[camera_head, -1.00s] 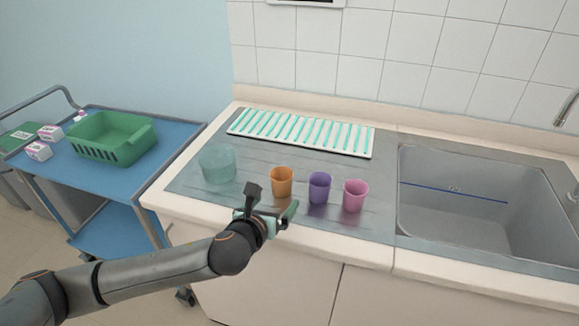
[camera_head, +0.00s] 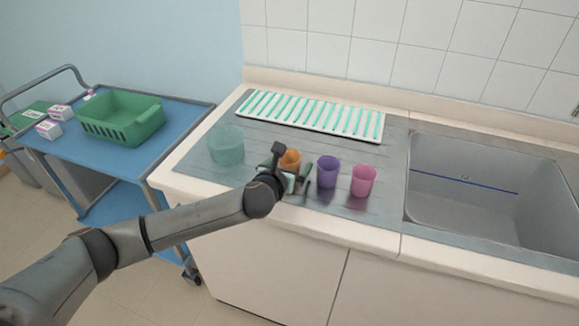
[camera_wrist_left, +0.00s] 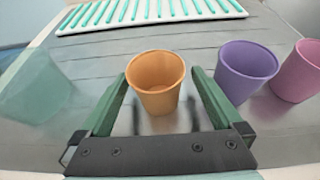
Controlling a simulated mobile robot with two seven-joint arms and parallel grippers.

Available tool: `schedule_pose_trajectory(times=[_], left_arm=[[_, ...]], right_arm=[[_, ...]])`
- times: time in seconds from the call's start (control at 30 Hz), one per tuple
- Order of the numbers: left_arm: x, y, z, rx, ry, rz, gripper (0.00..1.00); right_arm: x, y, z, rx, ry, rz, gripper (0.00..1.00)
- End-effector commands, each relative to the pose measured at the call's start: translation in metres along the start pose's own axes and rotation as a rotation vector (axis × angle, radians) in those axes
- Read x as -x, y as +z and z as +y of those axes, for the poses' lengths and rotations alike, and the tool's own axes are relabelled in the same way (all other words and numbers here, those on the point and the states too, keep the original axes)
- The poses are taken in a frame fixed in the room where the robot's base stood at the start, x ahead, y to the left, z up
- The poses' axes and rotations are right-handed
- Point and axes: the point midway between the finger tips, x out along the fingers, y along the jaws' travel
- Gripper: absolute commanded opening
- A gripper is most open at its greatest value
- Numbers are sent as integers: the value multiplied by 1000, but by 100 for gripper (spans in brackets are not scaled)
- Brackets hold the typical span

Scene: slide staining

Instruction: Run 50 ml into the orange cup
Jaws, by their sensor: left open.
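The orange cup (camera_head: 291,159) stands upright on the metal drainboard, partly hidden behind my left gripper in the head view. In the left wrist view the orange cup (camera_wrist_left: 156,82) shows whole, with its open top up and an empty-looking inside. My left gripper (camera_head: 291,170) is open. Its two green fingers (camera_wrist_left: 155,92) point toward the cup, one on each side of its near part, with a gap to each. My right gripper is not in view.
A purple cup (camera_head: 327,171) and a pink cup (camera_head: 363,181) stand close to the right. A clear teal beaker (camera_head: 226,146) stands left. A white rack with teal bars (camera_head: 318,129) lies behind. The sink (camera_head: 470,215) is at right. A blue cart (camera_head: 88,160) holds a green basket (camera_head: 120,119).

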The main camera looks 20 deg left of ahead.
Motion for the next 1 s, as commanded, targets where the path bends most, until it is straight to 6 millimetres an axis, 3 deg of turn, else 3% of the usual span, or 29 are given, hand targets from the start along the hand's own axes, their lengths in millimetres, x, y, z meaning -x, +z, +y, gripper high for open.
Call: schedule_pose_trajectory(times=[0.23,0.6,1.0], left_arm=[[-30,-1,2,1,0,-1,100],[-36,0,3,0,-1,0,100],[-35,-1,3,0,0,0,55]], right_arm=[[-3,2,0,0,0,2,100],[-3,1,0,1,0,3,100],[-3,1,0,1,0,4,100]])
